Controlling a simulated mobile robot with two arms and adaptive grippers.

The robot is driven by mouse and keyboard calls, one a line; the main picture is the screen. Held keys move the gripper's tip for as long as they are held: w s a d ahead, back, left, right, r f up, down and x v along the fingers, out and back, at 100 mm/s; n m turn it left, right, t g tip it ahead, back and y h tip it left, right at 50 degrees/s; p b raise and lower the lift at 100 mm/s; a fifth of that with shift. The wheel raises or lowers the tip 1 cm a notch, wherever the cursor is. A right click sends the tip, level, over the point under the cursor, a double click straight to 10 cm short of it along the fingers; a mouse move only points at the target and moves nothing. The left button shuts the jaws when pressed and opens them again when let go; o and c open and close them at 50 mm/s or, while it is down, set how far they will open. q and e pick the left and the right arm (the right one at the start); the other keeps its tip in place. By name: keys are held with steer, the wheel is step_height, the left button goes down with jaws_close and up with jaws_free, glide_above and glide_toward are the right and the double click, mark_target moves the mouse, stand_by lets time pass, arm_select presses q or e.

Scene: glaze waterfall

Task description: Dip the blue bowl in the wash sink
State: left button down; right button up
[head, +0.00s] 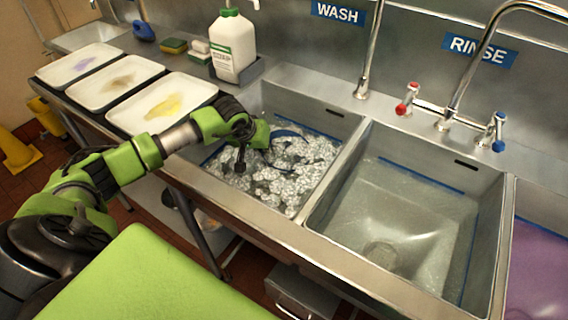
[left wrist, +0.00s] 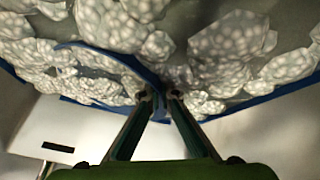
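The wash sink (head: 258,217) lies under the WASH sign and is full of whitish foam clumps. My left gripper (head: 276,152) reaches down into it near its back left part. A blue curved rim of the blue bowl (head: 290,134) shows among the foam beside the gripper. In the left wrist view, the bowl's rim (left wrist: 112,56) runs in an arc to the left gripper's fingertips (left wrist: 160,95), which are close together on it. Foam hides most of the bowl, so its tilt and depth cannot be told. My right gripper is out of view.
The rinse sink (head: 335,226) with clear water is on the right, beyond a metal divider. A faucet (head: 440,118) with red and blue knobs stands behind it. Three trays (head: 190,94), a white jug (head: 233,45) and sponges (head: 173,46) are on the left counter.

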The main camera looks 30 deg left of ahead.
arm_select(q)
step_height(320, 180, up, 24)
steer(key=p, duration=1.2)
stand_by(0.4)
